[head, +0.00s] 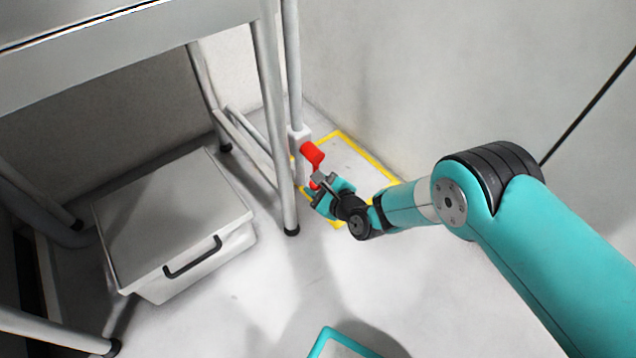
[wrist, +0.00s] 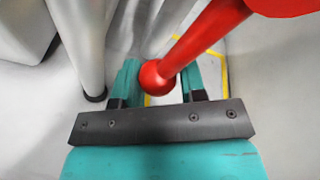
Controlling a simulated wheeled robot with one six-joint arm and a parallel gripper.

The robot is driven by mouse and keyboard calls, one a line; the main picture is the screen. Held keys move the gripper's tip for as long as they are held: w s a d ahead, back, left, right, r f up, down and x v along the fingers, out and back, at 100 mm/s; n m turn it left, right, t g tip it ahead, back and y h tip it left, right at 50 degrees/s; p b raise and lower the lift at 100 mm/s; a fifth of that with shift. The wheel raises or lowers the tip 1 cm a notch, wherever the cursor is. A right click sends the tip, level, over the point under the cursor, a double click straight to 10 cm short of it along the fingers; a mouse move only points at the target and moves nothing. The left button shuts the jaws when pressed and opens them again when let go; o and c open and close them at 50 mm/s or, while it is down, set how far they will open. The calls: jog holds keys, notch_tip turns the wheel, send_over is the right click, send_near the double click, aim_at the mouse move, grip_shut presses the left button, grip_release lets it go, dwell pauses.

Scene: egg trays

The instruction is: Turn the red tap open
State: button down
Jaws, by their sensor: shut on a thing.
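The red tap (head: 312,153) is mounted on a pale vertical pipe by the wall, behind a table leg. Its red lever runs down to my gripper (head: 321,190). In the wrist view the lever (wrist: 205,38) comes in from the upper right and ends in a round red knob (wrist: 156,78). The knob sits between the two teal fingers of my gripper (wrist: 160,88), which is shut on the lever's end. How the far side of the knob meets the fingers is hidden.
A grey table leg (head: 272,120) stands just left of the tap. A lidded grey box (head: 170,215) with a black handle is under the table. A yellow outline (head: 370,153) marks the floor. A teal-rimmed object (head: 322,340) is at the bottom.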

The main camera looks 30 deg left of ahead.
jog(key=shift+s+a, duration=0.1)
jog(key=shift+s, duration=0.25)
jog(key=c, duration=0.7)
grip_release()
jog(key=shift+w, duration=0.1)
jog(key=shift+d+r, duration=0.15)
jog(key=shift+d, duration=0.05)
jog(key=p+v, duration=1)
jog(key=v, duration=0.7)
